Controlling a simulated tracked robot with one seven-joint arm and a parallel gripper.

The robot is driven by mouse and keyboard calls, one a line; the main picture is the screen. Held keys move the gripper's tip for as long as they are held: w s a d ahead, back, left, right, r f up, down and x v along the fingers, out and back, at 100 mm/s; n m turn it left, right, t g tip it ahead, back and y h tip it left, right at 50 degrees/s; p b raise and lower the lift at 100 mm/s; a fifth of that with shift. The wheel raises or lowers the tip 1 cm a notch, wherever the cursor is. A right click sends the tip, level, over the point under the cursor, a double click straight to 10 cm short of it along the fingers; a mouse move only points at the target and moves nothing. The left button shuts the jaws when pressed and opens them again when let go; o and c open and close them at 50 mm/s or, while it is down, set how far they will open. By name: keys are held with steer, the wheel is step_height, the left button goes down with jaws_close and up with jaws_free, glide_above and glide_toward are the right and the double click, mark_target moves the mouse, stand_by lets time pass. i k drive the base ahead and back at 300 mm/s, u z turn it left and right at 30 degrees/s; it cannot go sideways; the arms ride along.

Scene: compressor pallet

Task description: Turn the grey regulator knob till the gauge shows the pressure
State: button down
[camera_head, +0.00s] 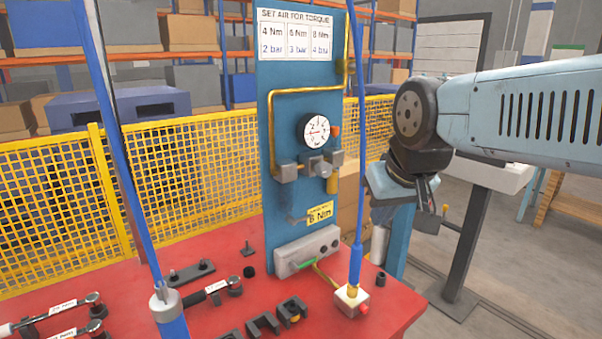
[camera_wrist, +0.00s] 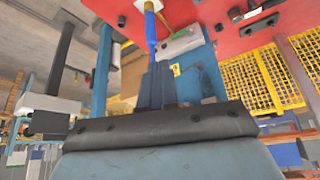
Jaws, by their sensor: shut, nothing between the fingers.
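The round white pressure gauge (camera_head: 314,132) is on the blue panel; its red needle seems to point left, but the value is too small to read. The grey regulator (camera_head: 318,166) sits just below it among grey fittings; I cannot clearly separate its knob. A chart (camera_head: 294,36) above pairs 4 Nm with 2 bar, 6 Nm with 3 bar and 8 Nm with 4 bar. A yellow tag (camera_head: 320,213) lower down seems to read 8 Nm. My gripper (camera_head: 428,207) is right of the panel, apart from the regulator. Its fingers show shut and empty in the wrist view (camera_wrist: 156,70).
A blue hose (camera_head: 357,200) hangs between my gripper and the panel, down to a block on the red table (camera_head: 225,255). Yellow brass pipe (camera_head: 271,125) runs beside the gauge. Torque wrenches (camera_head: 212,291) lie front left. A yellow mesh fence (camera_head: 180,180) stands behind.

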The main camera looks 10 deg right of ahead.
mark_target(322, 168)
steer(key=z, duration=0.05)
steer(key=k, duration=0.5)
steer(key=z, duration=0.8)
steer(key=k, duration=0.8)
steer(key=u, duration=1)
steer(key=i, duration=1)
steer(key=z, duration=0.05)
